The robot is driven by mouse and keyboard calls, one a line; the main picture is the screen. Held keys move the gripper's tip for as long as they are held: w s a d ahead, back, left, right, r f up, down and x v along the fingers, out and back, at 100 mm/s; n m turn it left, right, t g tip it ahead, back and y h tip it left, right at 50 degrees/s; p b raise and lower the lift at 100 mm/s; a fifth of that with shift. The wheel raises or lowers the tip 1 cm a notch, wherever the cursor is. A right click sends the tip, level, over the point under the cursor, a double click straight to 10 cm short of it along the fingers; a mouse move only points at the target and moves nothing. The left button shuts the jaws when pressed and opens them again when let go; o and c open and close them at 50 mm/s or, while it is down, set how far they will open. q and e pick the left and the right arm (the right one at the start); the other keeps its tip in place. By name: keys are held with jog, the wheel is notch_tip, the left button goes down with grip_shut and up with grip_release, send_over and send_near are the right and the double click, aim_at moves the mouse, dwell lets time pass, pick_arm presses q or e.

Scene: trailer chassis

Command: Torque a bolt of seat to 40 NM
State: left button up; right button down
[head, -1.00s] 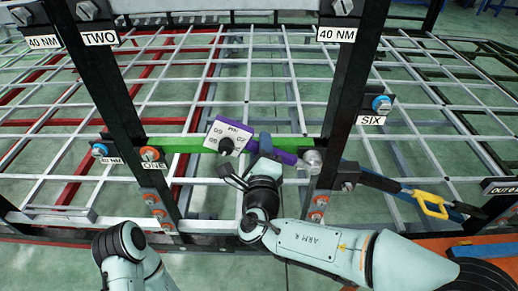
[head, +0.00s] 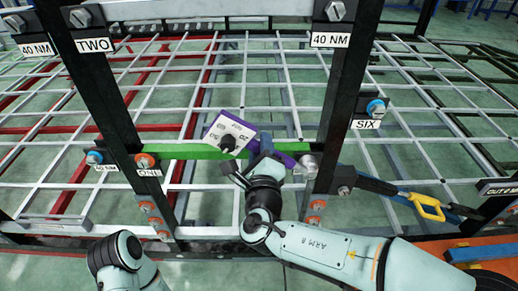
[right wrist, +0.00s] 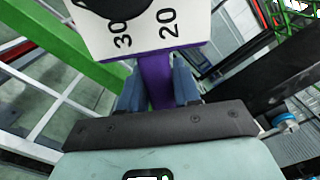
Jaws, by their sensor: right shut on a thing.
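My right gripper (head: 264,152) is shut on a purple torque tool (head: 285,158), in front of the green bar (head: 190,151). The tool carries a white dial box (head: 230,133) with a black knob, tilted in the head view. The right wrist view shows its white face (right wrist: 150,30) with the numbers 30 and 20, and the purple handle (right wrist: 154,82) between the blue fingers. At the tool's right end a silver socket (head: 307,161) is at the right black post; I cannot tell whether it sits on a bolt. My left gripper is out of view.
A bolt with an orange washer (head: 145,160) is by label ONE. A blue-washered bolt (head: 375,107) is above label SIX. Grey bolts (head: 80,17) show at TWO and at the right 40 NM plate (head: 330,40). A yellow-handled tool (head: 425,205) lies right of the post.

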jog(key=shift+d+r+m, duration=0.4)
jog(key=shift+r+m, duration=0.1)
jog(key=shift+r, duration=0.2)
jog(key=shift+d+r+m+b, duration=0.4)
jog(key=shift+d+r+m, duration=0.45)
jog(key=shift+m, duration=0.15)
dwell(0.3)
jog(key=shift+d+r+m, duration=0.35)
jog(key=shift+d+m, duration=0.05)
jog(key=shift+d, duration=0.1)
jog(key=shift+a+f+n, duration=0.25)
jog(key=shift+a+n, duration=0.05)
jog(key=shift+a, duration=0.05)
